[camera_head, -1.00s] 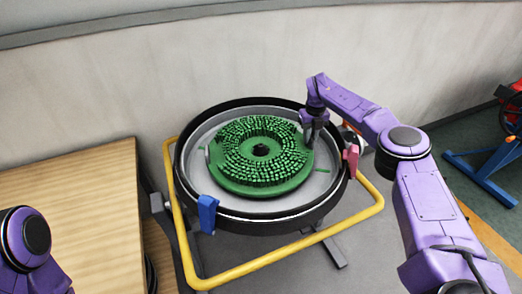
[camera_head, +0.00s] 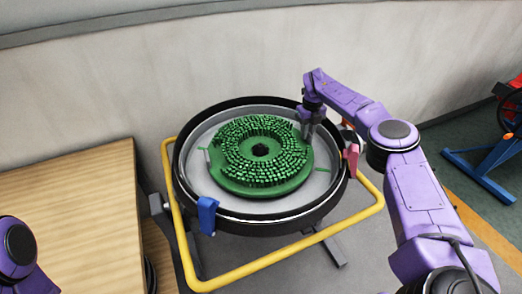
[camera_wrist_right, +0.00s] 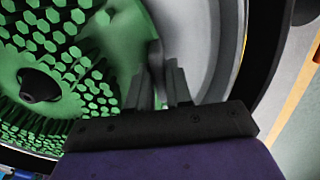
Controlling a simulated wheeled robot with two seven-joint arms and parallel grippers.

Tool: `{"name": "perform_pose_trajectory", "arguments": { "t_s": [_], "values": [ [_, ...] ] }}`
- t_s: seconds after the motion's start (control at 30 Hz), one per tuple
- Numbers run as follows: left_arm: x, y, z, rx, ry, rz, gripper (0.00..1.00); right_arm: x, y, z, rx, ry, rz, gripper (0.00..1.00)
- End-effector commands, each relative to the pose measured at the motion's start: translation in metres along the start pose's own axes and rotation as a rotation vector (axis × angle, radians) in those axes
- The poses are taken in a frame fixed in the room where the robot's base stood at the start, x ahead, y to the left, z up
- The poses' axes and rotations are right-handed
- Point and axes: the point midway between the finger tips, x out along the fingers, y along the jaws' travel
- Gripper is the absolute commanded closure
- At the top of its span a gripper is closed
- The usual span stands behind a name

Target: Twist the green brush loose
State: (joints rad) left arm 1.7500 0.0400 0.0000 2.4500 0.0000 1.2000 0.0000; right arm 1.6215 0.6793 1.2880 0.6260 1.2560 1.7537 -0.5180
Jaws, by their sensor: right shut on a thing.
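The green brush (camera_head: 240,180) is a round disc with bristles facing up and a dark centre hole. It lies inside a round tank (camera_head: 250,220) with a black outer wall and grey inside. My right gripper (camera_head: 307,137) reaches down at the brush's right rear edge. In the right wrist view its fingers (camera_wrist_right: 160,80) are shut on a piece at the brush's rim, which the fingers partly hide. The bristles and dark hub (camera_wrist_right: 40,85) show to the left there. Of my left arm only a link shows at the lower left; its gripper is out of view.
A yellow tube frame (camera_head: 262,264) surrounds the tank. A blue clamp (camera_head: 207,214) sits at the tank's front left and a pink one (camera_head: 351,160) at its right. A wooden table (camera_head: 75,215) stands left, and a wall (camera_head: 200,75) runs behind.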

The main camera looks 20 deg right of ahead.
Motion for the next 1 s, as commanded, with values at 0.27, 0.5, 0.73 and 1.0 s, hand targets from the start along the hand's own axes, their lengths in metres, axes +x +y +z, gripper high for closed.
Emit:
{"name": "perform_pose_trajectory", "arguments": {
  "t_s": [0.27,0.5,0.73,1.0],
  "values": [
    [0.000,0.000,0.000,0.000,0.000,0.000,0.57,0.000,-0.004,-0.003,0.005,0.000,0.001,0.51],
    [0.004,0.000,0.002,0.000,0.000,0.000,0.57,-0.012,-0.004,-0.002,0.004,-0.001,-0.003,0.51],
    [0.011,0.001,0.005,0.000,0.000,0.000,0.57,-0.068,-0.003,-0.001,0.004,-0.004,-0.002,0.51],
    [0.011,0.001,0.005,0.000,0.000,0.000,0.57,-0.105,-0.003,-0.002,0.003,-0.001,-0.001,0.51]
  ]
}}
